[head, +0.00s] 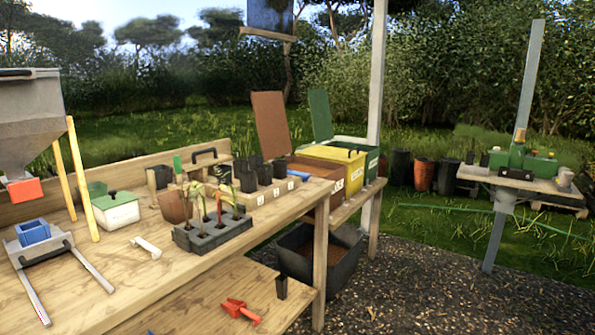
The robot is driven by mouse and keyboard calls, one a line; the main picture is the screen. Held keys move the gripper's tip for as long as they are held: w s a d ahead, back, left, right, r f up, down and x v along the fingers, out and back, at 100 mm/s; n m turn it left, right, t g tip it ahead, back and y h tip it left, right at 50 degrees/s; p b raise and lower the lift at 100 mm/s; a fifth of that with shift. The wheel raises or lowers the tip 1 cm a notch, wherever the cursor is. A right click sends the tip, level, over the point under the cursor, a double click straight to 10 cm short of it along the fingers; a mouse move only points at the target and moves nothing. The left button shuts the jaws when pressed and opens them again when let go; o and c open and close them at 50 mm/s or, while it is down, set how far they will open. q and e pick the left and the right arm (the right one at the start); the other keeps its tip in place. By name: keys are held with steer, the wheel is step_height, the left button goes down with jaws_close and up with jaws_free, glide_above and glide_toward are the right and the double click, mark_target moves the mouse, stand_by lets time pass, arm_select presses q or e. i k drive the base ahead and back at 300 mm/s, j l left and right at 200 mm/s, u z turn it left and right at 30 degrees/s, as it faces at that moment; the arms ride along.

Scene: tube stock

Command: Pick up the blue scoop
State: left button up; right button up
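A small bit of something blue (150,332) shows at the bottom edge of the head view, by the lower shelf. It is cut off by the frame, so I cannot tell whether it is the blue scoop. A red scoop (240,310) lies on the lower wooden shelf (185,305). A blue open box (32,231) sits on a grey carriage with two metal rails, on the bench at left; it has no visible handle. Neither of my grippers is in view.
The wooden bench (150,275) carries a grey tray with seedlings (212,232), a white box with green lid (116,209) and several black pots. A hopper (30,110) stands above the carriage at left. A black pot (281,287) stands near the lower shelf's right edge.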

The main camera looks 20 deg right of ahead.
mark_target(306, 176)
steer(key=i+l, duration=1.25)
steer(key=i+l+z, duration=0.05)
